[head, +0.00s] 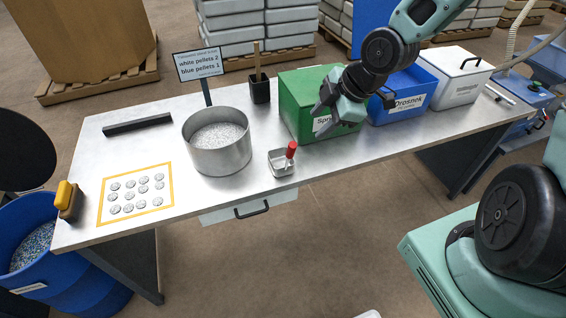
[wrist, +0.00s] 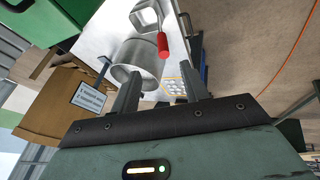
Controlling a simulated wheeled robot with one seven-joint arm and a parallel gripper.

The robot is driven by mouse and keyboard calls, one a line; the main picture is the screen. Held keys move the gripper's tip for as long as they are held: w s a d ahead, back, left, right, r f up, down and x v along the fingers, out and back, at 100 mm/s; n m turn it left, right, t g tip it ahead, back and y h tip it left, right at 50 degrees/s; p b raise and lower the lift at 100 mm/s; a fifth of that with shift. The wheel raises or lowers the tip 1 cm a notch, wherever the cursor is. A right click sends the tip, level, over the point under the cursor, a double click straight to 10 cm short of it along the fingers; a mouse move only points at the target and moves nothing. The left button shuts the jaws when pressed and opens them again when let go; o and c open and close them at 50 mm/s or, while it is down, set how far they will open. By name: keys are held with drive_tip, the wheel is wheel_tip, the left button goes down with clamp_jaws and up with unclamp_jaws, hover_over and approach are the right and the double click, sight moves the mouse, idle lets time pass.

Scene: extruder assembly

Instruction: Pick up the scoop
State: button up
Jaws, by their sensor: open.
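The scoop (head: 283,160) is a small square metal pan with a red handle, standing on the table near its front edge, just right of the metal pot. In the wrist view the scoop (wrist: 150,16) shows at the top, with its red handle toward the middle. My gripper (head: 324,116) is in the air in front of the green box, up and to the right of the scoop and apart from it. Its two fingers (wrist: 161,95) are spread with nothing between them.
The metal pot (head: 217,157) with pale pellets stands left of the scoop. The green box (head: 292,92), blue box (head: 411,105) and white box (head: 455,82) line the back right. A dark cup (head: 260,93) and a sign (head: 198,64) stand behind. The table front (head: 370,150) is clear.

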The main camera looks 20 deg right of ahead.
sight(291, 152)
drive_tip(key=shift+s+b+x, duration=0.15)
drive_tip(key=shift+b+x, duration=0.15)
drive_tip(key=shift+x, duration=3.6)
drive_tip(key=shift+s+b+x, duration=0.1)
drive_tip(key=shift+b+x, duration=0.15)
drive_tip(key=shift+x, duration=3.65)
drive_tip(key=shift+f, duration=0.1)
clamp_jaws()
